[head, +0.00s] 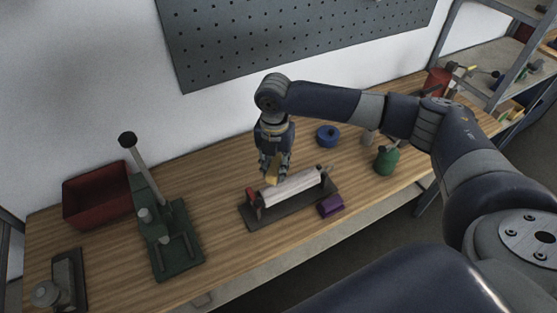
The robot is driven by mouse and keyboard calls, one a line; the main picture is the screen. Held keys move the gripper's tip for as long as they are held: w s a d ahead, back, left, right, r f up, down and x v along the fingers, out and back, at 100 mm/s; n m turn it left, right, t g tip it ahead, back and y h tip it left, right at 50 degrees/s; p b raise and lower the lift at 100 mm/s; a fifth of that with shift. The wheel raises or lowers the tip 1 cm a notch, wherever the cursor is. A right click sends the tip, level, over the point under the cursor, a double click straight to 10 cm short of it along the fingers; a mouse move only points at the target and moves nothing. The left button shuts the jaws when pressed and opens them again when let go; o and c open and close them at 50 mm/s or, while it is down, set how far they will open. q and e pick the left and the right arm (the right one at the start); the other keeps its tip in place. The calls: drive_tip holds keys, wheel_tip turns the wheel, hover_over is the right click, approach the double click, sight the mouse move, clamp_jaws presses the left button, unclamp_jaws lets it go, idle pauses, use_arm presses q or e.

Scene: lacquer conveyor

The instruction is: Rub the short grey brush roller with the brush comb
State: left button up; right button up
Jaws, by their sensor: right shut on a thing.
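The brush roller (293,188) is a pale grey cylinder lying across a dark stand (259,217) on the workbench. My right gripper (273,168) points down just above the left part of the roller. It is shut on a small tan piece, which looks like the brush comb (273,174). The comb's lower end is close to the roller; I cannot tell whether they touch. The gripper hides part of the comb. My left gripper is not in view.
A purple block (330,206) lies at the stand's front right. A blue ring (327,135) and a green can (386,160) are behind and to the right. A green lever press (165,235) and red bin (97,195) stand left. Bare wood separates press and stand.

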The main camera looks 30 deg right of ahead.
drive_tip(key=shift+w+a+r, duration=0.1)
drive_tip(key=shift+a+r, duration=0.05)
drive_tip(key=shift+r, duration=0.65)
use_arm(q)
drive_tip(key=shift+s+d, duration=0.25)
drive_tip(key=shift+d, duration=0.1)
use_arm(e)
drive_tip(key=shift+d+r, duration=0.2)
drive_tip(key=shift+r, duration=0.05)
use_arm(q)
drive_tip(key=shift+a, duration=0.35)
use_arm(e)
drive_tip(key=shift+a, duration=0.2)
drive_tip(key=shift+f, duration=0.1)
